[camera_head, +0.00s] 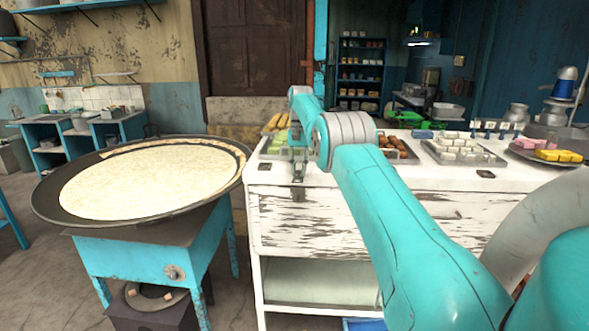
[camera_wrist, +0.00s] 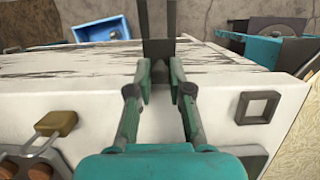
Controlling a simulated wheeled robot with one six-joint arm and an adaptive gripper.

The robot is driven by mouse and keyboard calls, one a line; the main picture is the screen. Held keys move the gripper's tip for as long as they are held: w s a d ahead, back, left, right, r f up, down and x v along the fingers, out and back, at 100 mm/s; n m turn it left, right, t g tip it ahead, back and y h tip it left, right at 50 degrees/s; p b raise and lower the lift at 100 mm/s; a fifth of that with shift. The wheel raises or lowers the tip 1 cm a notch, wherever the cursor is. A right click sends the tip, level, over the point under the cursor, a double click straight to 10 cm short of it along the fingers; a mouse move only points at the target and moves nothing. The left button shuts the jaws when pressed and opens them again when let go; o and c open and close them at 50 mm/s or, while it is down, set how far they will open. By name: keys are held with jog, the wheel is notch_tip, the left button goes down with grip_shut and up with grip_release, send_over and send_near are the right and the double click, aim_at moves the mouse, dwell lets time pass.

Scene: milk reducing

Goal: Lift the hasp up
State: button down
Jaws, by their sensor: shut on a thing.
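My gripper (camera_head: 298,178) points down at the front top edge of the white cabinet (camera_head: 310,222), left of the middle. In the wrist view my gripper (camera_wrist: 159,72) has its two fingers closed in on a dark metal piece between the tips, which looks like the hasp (camera_wrist: 158,48). It lies against the cabinet's scratched front; its lower end and hinge are hard to make out.
In the wrist view a brass padlock (camera_wrist: 57,124) lies at left and a dark square frame (camera_wrist: 258,107) at right on the white top. Trays of sweets (camera_head: 465,152) stand on the counter. A large round pan (camera_head: 145,180) on a blue stand is at left.

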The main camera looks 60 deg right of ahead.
jog(key=shift+w+r, duration=0.1)
jog(key=shift+r, duration=0.05)
jog(key=c, duration=1.1)
grip_release()
jog(key=shift+a, duration=0.1)
jog(key=shift+o, duration=0.2)
